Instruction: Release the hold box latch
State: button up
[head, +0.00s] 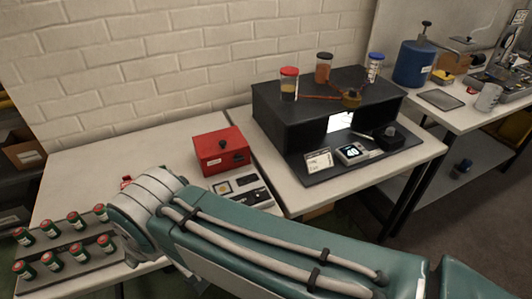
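A red box (221,151), which may be the hold box, sits on the left white table near the wall. My gripper is not in view.
A grey rack (80,270) with several green, red-capped cylinders is at lower left. A flat control panel (240,188) lies before the red box. A black bench unit (280,125) with jars on top stands to the right. A blue canister (412,63) stands farther right.

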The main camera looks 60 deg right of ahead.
aim_at(237, 158)
jog(key=i+z, duration=0.15)
jog(key=z, duration=1.15)
jog(key=i+j+z, duration=0.15)
jog(key=z, duration=0.25)
jog(key=k, duration=0.6)
jog(key=i+l, duration=0.25)
jog(key=i+j+z, duration=0.1)
jog(key=i, duration=0.3)
